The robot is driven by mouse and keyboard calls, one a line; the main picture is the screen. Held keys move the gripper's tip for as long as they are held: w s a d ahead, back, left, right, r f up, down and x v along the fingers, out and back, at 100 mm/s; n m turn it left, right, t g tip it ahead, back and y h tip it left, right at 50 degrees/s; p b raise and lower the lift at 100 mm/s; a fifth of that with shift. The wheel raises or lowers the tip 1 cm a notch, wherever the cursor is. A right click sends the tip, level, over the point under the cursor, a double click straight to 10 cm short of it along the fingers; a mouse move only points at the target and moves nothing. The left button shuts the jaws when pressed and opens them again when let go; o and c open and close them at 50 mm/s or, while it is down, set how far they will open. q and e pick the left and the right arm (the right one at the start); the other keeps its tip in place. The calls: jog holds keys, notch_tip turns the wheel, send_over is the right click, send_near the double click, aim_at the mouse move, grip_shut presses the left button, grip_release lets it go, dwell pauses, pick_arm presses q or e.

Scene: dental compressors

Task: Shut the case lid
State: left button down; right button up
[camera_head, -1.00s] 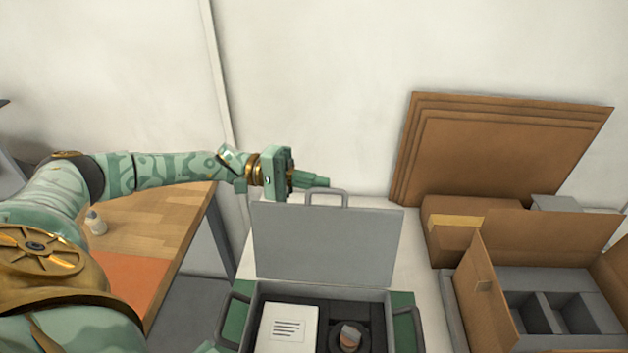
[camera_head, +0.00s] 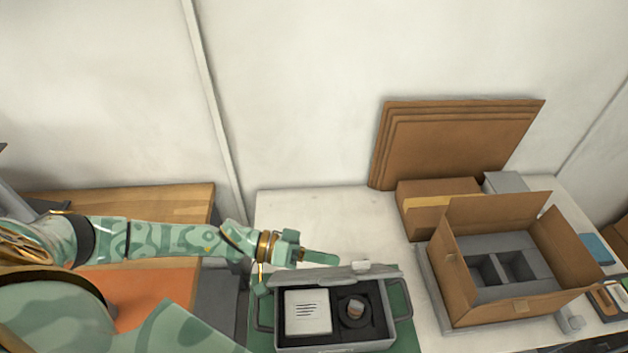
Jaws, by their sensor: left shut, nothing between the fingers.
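The grey case (camera_head: 335,347) stands on a green mat (camera_head: 400,300) with its inside showing. It holds a white card with dark lines (camera_head: 307,312) and a round dark part (camera_head: 354,310) in black lining. The case lid (camera_head: 325,275) is at the far side and shows almost edge-on, as a thin strip with its light handle (camera_head: 360,266) on top. My left gripper (camera_head: 322,258) is shut and empty, just behind and above the lid's left part. I cannot tell whether it touches the lid. My right gripper is not in view.
An open cardboard box (camera_head: 470,290) with grey dividers stands to the right. Behind it are a closed box (camera_head: 437,205) and flat cardboard sheets (camera_head: 450,145) against the wall. The white table (camera_head: 320,215) is clear behind the case. A wooden table (camera_head: 150,205) is at left.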

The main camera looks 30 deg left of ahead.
pick_arm(q)
jog(key=s+d+f+m+t+b, duration=0.1)
jog(key=s+d+f+m+b, duration=0.1)
jog(key=f, duration=0.4)
jog(key=s+d+f+m+y+b, duration=0.1)
jog(key=s+d+f+m+b, duration=0.2)
jog(key=s+f, duration=0.3)
jog(key=s+d+f+m+t+y+b, duration=0.1)
jog(key=s+d+f+m+b, duration=0.1)
jog(key=f, duration=0.6)
jog(key=s+m+b, duration=0.1)
jog(key=s+m, duration=0.1)
jog(key=s, duration=0.1)
jog(key=shift+d+t, duration=0.3)
jog(key=shift+d, duration=0.1)
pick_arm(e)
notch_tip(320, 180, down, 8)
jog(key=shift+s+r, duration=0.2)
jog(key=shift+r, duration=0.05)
pick_arm(q)
jog(key=shift+s+f+y, duration=0.15)
jog(key=shift+f+y, duration=0.05)
jog(key=shift+y, duration=0.1)
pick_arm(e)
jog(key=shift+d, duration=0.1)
